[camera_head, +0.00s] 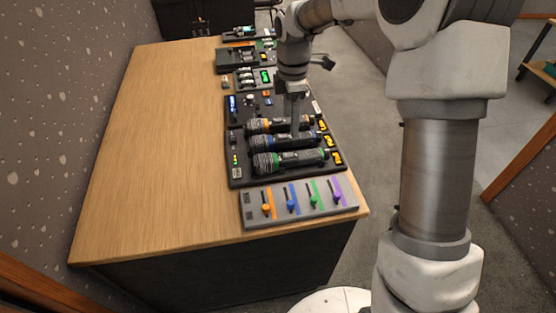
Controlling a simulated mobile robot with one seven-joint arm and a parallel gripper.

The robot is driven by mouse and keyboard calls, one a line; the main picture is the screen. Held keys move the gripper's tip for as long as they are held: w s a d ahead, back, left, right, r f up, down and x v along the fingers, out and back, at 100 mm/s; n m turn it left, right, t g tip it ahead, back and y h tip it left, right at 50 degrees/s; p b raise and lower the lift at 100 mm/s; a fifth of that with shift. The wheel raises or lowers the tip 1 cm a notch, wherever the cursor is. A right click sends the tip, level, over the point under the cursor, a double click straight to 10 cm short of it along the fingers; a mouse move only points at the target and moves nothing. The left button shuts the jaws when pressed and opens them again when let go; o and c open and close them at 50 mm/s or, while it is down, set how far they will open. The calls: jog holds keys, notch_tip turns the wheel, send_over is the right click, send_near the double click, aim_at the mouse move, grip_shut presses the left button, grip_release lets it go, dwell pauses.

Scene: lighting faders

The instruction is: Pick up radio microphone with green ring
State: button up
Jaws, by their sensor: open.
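The radio microphone with the green ring (299,159) lies on its side on a dark tray (239,182), the nearest of three microphones there. Its dark mesh head points left and its body points right. The microphone with the blue ring (268,142) lies just behind it, and the one with the orange ring (262,126) lies behind that. My gripper (295,128) points down over the blue-ring and orange-ring microphones, behind the green-ring one. It is open, with no microphone visibly held. Its fingers partly hide the orange-ring microphone; their exact height is unclear.
A grey fader panel (298,203) with orange, blue, green and purple strips lies in front of the tray. More trays of small gear, including one with batteries (246,77), line the table's right side behind. The table's (160,150) left side is bare.

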aim_at(291, 154)
notch_tip(291, 154, down, 9)
jog(key=shift+r+b, duration=0.1)
jog(key=shift+b, duration=0.65)
jog(key=shift+s+d+f+b, duration=0.15)
jog(key=shift+f+b, duration=0.2)
jog(key=shift+f, duration=1)
jog(key=shift+s+d+f+b, duration=0.1)
jog(key=shift+f+b, duration=0.25)
jog(key=shift+f, duration=1)
grip_shut()
jog(key=shift+r, duration=0.1)
